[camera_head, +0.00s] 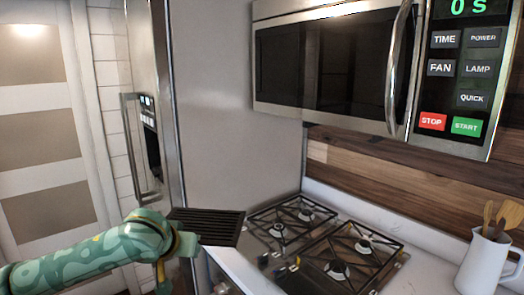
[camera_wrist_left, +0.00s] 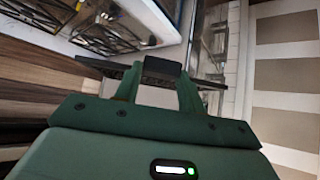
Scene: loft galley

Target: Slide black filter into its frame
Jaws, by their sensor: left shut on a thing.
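The black filter (camera_head: 208,224) is a flat, dark, slotted panel at the lower centre of the head view, lying roughly level in the air at the left front of the stove. My left gripper (camera_head: 184,242) is shut on its near left edge. In the left wrist view, the filter (camera_wrist_left: 205,83) shows as a dark thin bar across both fingers of the left gripper (camera_wrist_left: 156,82). The frame for the filter cannot be made out; the underside of the microwave (camera_head: 330,65) is hidden. My right gripper is not in view.
A gas stove (camera_head: 325,245) with black grates sits below the microwave. A white jug (camera_head: 486,265) with wooden utensils stands on the counter at the right. A tall grey panel (camera_head: 235,110) and a fridge handle (camera_head: 135,150) are at the left. Space between stove and microwave is clear.

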